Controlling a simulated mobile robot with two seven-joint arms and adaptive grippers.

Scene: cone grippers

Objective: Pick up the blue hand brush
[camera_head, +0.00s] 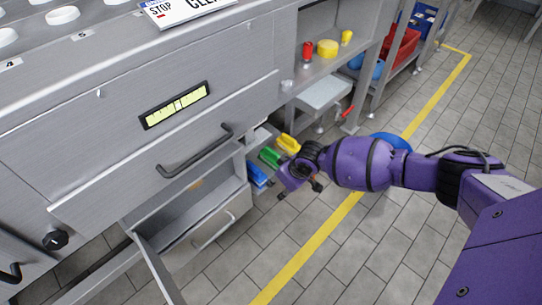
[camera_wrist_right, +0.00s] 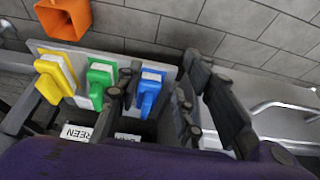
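The blue hand brush (camera_head: 258,173) hangs at the end of a row beside the grey cabinet. In the right wrist view the blue brush (camera_wrist_right: 149,92) appears between the two dark fingers of my right gripper (camera_wrist_right: 153,102). The fingers are spread, with a gap on the brush's right; I cannot tell whether the left finger touches it. In the head view my right gripper (camera_head: 299,190) is just right of the brush. My left gripper is not in view.
A green brush (camera_wrist_right: 99,84) and a yellow brush (camera_wrist_right: 52,78) hang left of the blue one on the same rack. An orange funnel-like object (camera_wrist_right: 65,17) is behind them. An open drawer (camera_head: 205,215) is left of the brushes. Tiled floor (camera_head: 330,265) lies at right.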

